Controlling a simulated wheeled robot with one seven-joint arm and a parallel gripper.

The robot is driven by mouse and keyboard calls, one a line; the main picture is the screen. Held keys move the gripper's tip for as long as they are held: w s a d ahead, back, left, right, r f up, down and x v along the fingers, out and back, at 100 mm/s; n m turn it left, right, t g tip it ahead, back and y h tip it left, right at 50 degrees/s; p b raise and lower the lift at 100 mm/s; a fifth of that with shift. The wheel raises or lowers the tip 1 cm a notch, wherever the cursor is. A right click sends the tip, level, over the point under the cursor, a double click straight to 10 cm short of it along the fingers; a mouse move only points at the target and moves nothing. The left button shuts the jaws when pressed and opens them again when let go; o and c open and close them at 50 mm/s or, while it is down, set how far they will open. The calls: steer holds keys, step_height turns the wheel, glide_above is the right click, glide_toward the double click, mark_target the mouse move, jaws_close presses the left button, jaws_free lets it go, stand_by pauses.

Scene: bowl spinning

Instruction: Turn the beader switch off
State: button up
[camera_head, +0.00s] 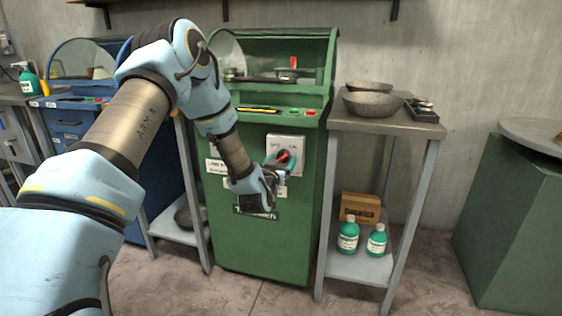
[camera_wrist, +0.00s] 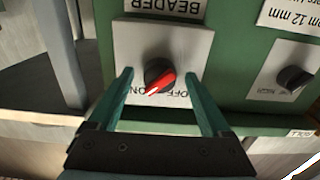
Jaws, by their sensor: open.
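The beader switch (camera_wrist: 159,72) is a round dark knob with a red pointer on a pale square plate (camera_wrist: 190,45). In the wrist view the picture is upside down, with the BEADER label above the plate. The red pointer slants to the lower left, its tip by the ON lettering; OFF is to the right. My gripper (camera_wrist: 159,75) is open, its teal fingers on either side of the knob. I cannot tell whether they touch it. In the head view the switch (camera_head: 284,156) is on the green machine's front (camera_head: 300,215), with my gripper (camera_head: 277,162) at it.
Another dark knob (camera_wrist: 294,79) is on a plate to the right in the wrist view. A grey side table (camera_head: 350,124) with bowls (camera_head: 372,104) stands right of the machine, bottles (camera_head: 348,238) on its lower shelf. A blue machine (camera_head: 68,122) stands left.

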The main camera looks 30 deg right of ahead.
jaws_close()
stand_by(0.6)
steer(key=n+b, duration=0.2)
steer(key=n, duration=0.1)
steer(key=shift+f+n, duration=0.15)
steer(key=shift+n, duration=0.25)
steer(key=n+b, duration=0.2)
steer(key=n, duration=0.3)
steer(key=shift+b, duration=0.35)
steer(key=n+b, duration=0.1)
steer(key=n, duration=0.4)
steer(key=shift+s, duration=0.1)
steer(key=shift+r+n+b, duration=0.2)
steer(key=shift+n+b, duration=0.3)
steer(key=shift+n, duration=1.6)
